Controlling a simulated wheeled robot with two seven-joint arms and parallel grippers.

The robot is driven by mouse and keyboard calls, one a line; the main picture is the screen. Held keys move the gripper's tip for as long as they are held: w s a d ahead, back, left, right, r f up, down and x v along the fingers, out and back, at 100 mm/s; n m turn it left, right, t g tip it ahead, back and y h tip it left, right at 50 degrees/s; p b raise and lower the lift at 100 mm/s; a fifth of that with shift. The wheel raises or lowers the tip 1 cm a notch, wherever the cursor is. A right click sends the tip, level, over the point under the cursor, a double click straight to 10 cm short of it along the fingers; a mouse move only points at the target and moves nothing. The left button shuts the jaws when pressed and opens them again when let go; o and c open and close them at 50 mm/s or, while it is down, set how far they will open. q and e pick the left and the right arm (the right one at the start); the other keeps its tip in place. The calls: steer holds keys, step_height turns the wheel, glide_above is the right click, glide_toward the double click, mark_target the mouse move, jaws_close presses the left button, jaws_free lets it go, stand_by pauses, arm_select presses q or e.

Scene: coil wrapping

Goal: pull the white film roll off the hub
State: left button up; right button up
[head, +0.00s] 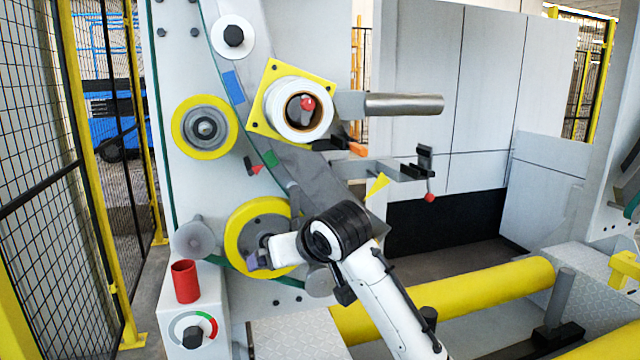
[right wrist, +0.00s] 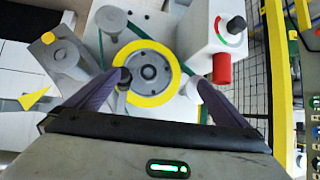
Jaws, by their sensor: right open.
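The white film roll (head: 277,108) sits on the hub in front of a yellow square plate (head: 269,74), high on the grey machine face. A red knob (head: 307,103) shows inside its dark core. My right gripper (head: 257,257) is well below and left of the roll, in front of the lower yellow-rimmed disc (head: 232,238). In the right wrist view its dark fingers (right wrist: 158,82) are spread apart, with the yellow-rimmed disc (right wrist: 148,98) beyond them and nothing held. I cannot make out the roll in that view. My left gripper is not in view.
A metal bar (head: 405,104) juts out right of the roll. Below it is a bracket with a red-tipped lever (head: 429,196). A red cup (head: 185,281) stands on the dial box (head: 193,330). A yellow roller (head: 470,295) lies at lower right.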

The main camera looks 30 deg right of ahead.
steer(key=w+d+r+m+t, duration=0.1)
steer(key=d+r, duration=0.2)
steer(key=r, duration=1.1)
steer(key=m+t+h, duration=0.2)
glide_toward(303, 114)
steer(key=shift+w+d, duration=0.55)
steer(key=shift+w, duration=0.2)
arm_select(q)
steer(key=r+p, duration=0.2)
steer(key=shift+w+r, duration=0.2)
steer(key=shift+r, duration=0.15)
arm_select(e)
steer(key=x, duration=1)
steer(key=shift+a+f, duration=0.15)
steer(key=shift+f, duration=0.05)
steer(key=shift+c, duration=0.3)
steer(key=c, duration=1.1)
steer(key=o, duration=0.8)
steer(key=c, duration=0.3)
steer(key=shift+r, duration=0.2)
steer(key=shift+c, duration=0.7)
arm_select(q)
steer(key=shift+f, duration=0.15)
arm_select(e)
steer(key=shift+s, duration=0.1)
